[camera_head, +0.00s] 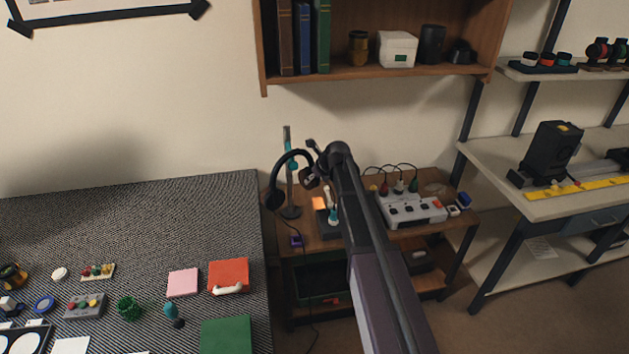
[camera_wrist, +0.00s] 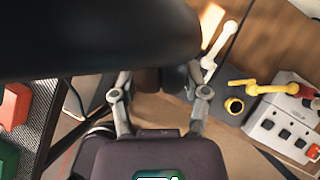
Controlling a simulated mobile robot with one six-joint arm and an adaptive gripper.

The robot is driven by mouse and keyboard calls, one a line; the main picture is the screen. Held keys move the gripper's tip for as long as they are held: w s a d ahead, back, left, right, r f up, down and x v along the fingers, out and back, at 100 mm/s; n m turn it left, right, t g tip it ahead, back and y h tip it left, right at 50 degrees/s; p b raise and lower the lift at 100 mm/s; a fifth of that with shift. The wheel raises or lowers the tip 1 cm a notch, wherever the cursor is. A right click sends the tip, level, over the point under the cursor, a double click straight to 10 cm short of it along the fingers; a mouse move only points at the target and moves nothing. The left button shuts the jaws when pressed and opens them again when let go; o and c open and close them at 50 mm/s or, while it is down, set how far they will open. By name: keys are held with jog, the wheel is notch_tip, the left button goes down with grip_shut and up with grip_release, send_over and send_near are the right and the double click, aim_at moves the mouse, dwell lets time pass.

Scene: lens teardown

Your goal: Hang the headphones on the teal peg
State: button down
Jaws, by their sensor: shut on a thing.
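The black headphones (camera_head: 292,157) are in the head view, held up above the small wooden table, with the headband arched and one ear cup hanging at its left end. My gripper (camera_head: 318,168) is shut on them at the right side. The stand with the teal peg (camera_head: 287,135) rises from a dark round base on that table. The headband overlaps the stand's post in the picture; I cannot tell whether they touch. In the wrist view, a large dark part of the headphones (camera_wrist: 90,35) fills the top left, and my gripper's fingers (camera_wrist: 162,82) close around a dark part. The peg is not clear there.
The small wooden table (camera_head: 455,218) also holds a white power strip (camera_head: 415,212) with plugs and a dark holder with tools. A wooden wall shelf (camera_head: 375,72) hangs above. The dark-matted bench (camera_head: 130,225) with small items lies left.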

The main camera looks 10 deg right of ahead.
jog(key=shift+w, duration=0.8)
jog(key=shift+w+f+b, duration=0.5)
jog(key=shift+f+b, duration=0.35)
grip_release()
jog(key=shift+r, duration=0.15)
notch_tip(320, 180, up, 9)
jog(key=p, duration=0.9)
jog(key=shift+r+p, duration=0.2)
jog(key=shift+p, duration=0.15)
